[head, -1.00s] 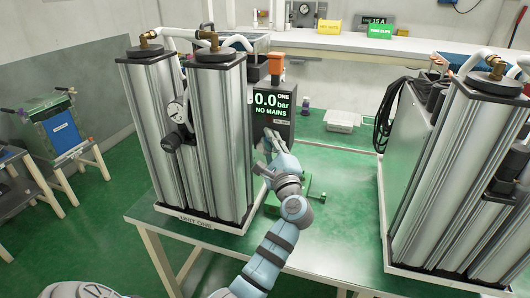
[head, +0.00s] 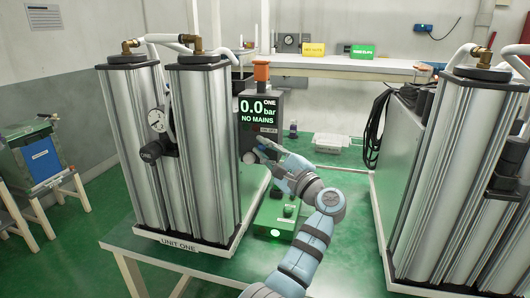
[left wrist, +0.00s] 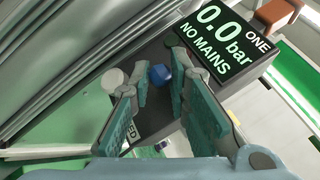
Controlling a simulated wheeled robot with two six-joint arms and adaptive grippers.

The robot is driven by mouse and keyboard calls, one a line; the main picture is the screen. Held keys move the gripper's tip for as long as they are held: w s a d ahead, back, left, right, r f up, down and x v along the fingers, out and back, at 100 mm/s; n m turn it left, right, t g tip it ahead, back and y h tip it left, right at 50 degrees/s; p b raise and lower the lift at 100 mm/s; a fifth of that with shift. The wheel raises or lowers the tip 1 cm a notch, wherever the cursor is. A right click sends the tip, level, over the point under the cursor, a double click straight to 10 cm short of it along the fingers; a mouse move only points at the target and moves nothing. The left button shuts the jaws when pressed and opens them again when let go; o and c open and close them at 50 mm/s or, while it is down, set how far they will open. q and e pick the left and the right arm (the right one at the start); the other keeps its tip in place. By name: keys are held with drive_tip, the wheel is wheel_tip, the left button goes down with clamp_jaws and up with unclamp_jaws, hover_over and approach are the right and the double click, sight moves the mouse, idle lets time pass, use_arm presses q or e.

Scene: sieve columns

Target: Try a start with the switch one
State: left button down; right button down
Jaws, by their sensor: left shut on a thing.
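The dark control box of unit one (head: 262,122) stands beside its silver columns (head: 180,150). Its display reads ONE, 0.0 bar, NO MAINS. In the left wrist view the display (left wrist: 215,45) is at the upper right. A small blue switch knob (left wrist: 158,75) shows on the box front, between my fingers. My left gripper (head: 262,152) is at the lower front of the box. In the left wrist view its teal-padded fingers (left wrist: 157,62) stand on both sides of the knob, shut on it; the exact contact is hard to see. My right gripper is not in view.
A green box (head: 275,222) with a lit green spot sits on the green table below my arm. A second column unit (head: 460,160) stands at the right. A back shelf (head: 350,66) carries yellow and green signs. Some table between the units is free.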

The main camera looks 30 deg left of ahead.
use_arm(q)
drive_tip(key=c, duration=1.5)
unclamp_jaws()
drive_tip(key=shift+w, duration=0.1)
drive_tip(key=v, duration=0.7)
drive_tip(key=shift+d, duration=0.35)
drive_tip(key=shift+a+f, duration=0.1)
